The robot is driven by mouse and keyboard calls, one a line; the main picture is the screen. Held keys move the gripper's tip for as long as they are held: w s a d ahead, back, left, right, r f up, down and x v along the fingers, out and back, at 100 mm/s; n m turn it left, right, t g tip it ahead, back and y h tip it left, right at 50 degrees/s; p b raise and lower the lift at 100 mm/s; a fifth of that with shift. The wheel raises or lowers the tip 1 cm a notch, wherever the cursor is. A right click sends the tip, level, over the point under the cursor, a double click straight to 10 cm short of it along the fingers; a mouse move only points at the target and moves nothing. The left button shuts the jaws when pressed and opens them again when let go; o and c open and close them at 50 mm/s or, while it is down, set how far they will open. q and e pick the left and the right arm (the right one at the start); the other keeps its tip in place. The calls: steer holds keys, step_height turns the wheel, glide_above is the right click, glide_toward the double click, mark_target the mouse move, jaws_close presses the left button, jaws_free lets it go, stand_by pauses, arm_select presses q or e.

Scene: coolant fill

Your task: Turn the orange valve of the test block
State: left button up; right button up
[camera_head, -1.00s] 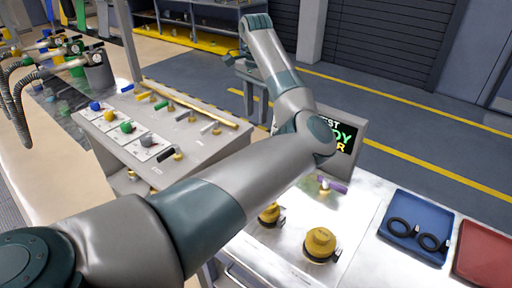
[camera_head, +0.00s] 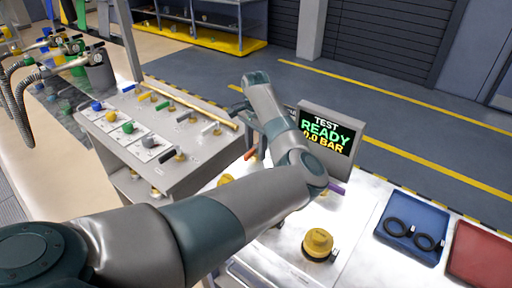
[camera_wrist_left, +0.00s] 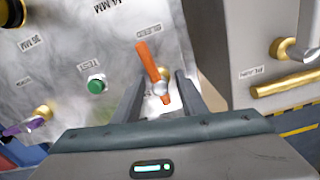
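The orange valve handle (camera_wrist_left: 150,65) stands on the pale test block panel (camera_wrist_left: 60,60), by a label that looks like BLEED. In the head view the orange handle (camera_head: 250,153) shows just left of my arm. My left gripper (camera_wrist_left: 161,76) is open, with its two dark fingers on either side of the handle's lower part. I see gaps between the handle and the fingers, so it does not look gripped. In the head view my arm hides most of the valve area and the fingers. My right gripper is not in view.
A green TEST button (camera_wrist_left: 96,84) and a purple handle (camera_wrist_left: 22,126) are on the same panel. The display (camera_head: 326,138) reads TEST READY 0.0 BAR. A yellow cap (camera_head: 318,243), a blue tray (camera_head: 413,252) with black rings and a red tray (camera_head: 482,255) lie to the right.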

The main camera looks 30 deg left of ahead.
arm_select(q)
jaws_close()
stand_by(0.3)
steer(key=shift+r+n+p, duration=0.15)
steer(key=shift+n+p, duration=0.95)
steer(key=shift+p, duration=0.25)
steer(key=n+p, duration=0.3)
steer(key=n, duration=0.1)
steer(key=shift+p, duration=0.3)
steer(key=n+p, duration=0.2)
steer(key=n, duration=0.3)
steer(key=shift+a+n+p, duration=0.1)
steer(key=shift+n+p, duration=0.2)
steer(key=shift+p, duration=0.05)
steer(key=n+p, duration=0.1)
steer(key=n, duration=0.4)
